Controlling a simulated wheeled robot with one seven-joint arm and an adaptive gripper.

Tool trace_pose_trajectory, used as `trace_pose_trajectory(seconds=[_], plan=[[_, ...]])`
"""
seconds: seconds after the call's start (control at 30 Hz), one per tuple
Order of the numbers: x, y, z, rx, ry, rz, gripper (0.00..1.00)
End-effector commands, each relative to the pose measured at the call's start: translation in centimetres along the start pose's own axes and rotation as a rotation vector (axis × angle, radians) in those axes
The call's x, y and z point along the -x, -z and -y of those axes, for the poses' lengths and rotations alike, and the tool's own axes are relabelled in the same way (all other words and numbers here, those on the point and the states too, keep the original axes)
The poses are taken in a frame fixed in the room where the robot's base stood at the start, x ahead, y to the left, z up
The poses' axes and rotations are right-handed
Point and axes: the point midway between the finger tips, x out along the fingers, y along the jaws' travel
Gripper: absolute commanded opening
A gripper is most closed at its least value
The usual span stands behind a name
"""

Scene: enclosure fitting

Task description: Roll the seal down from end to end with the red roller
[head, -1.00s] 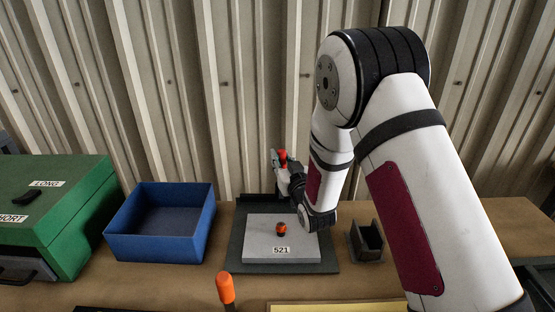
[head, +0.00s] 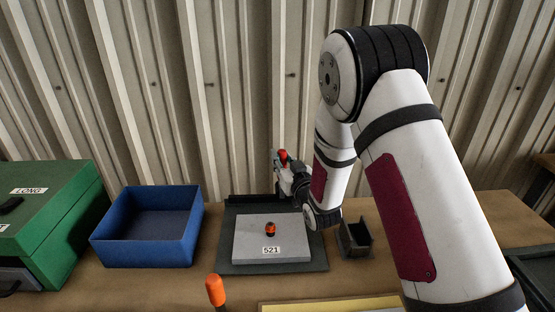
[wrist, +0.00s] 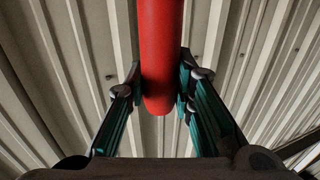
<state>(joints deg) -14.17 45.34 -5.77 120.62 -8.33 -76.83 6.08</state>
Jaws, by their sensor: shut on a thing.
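My gripper (head: 279,160) is at the far side of the table, above the back of the dark base and beyond the grey plate. It is shut on the red roller (wrist: 160,55), a red cylinder with a rounded end that stands between the fingers in the wrist view. Only a small red part of the roller (head: 283,155) shows in the head view. The grey plate (head: 250,240), labelled 521, has an orange and black knob and lies on the dark base (head: 227,262). I cannot make out the seal in either view.
A blue open bin (head: 150,254) stands left of the base, and a green box (head: 60,235) is farther left. A small dark holder (head: 355,240) is right of the base. An orange handle (head: 216,290) sticks up in front. A ribbed wall (head: 220,90) closes the back.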

Motion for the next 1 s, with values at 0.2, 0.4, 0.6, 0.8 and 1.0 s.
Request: trace_pose_trajectory(seconds=[0.2, 0.4, 0.6, 0.8, 1.0], plan=[[0.3, -0.1, -0.8, 0.001, 0.000, 0.001, 0.00], [0.4, -0.2, -1.1, 0.001, -0.001, 0.001, 0.00], [0.6, -0.2, -1.9, 0.001, -0.001, 0.002, 0.00], [0.9, -0.2, -2.8, 0.000, -0.002, 0.003, 0.00], [1.2, -0.3, -3.6, 0.000, -0.001, 0.004, 0.00]])
